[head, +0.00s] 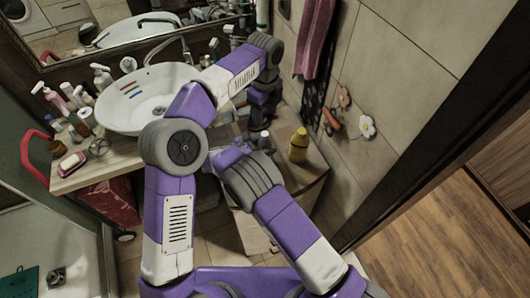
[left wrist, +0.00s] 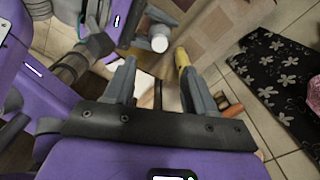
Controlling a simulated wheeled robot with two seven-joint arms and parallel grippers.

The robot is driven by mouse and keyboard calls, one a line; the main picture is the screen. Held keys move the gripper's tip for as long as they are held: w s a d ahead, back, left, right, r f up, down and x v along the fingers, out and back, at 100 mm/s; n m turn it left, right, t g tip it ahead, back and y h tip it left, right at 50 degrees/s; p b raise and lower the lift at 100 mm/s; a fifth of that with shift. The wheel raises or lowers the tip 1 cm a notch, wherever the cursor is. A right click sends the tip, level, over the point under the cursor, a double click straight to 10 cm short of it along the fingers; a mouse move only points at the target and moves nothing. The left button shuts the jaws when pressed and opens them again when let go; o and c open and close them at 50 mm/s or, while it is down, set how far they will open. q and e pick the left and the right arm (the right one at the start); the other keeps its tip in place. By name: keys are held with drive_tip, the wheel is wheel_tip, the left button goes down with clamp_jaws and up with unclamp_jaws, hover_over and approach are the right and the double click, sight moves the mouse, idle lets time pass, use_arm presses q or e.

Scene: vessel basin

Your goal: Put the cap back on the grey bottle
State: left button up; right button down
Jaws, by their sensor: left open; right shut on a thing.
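My right gripper (left wrist: 146,32) is shut on what looks like the grey bottle, whose round pale end (left wrist: 160,43) faces the left wrist camera. In the head view, the grey bottle (head: 265,140) shows as a small dark grey shape beside the right gripper, which is mostly hidden by my arm. My left gripper (left wrist: 158,65) is open, with nothing seen held between its fingers. In the head view, the left gripper (head: 258,120) is above the grey bottle and apart from it. I cannot make out a separate cap.
A yellow bottle (head: 298,147) stands on the counter right of the grey bottle and shows beyond the left gripper's right finger. A white basin (head: 125,103) stands at left, with several toiletries and a pink soap (head: 72,162) beside it. A tiled wall (head: 400,95) bounds the right.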

sight(260, 147)
use_arm(q)
drive_tip(key=shift+r, duration=1.4)
use_arm(e)
drive_tip(key=shift+c, duration=1.9)
unclamp_jaws()
use_arm(q)
drive_tip(key=shift+f+b, duration=0.6)
use_arm(e)
drive_tip(key=shift+v, duration=3.8)
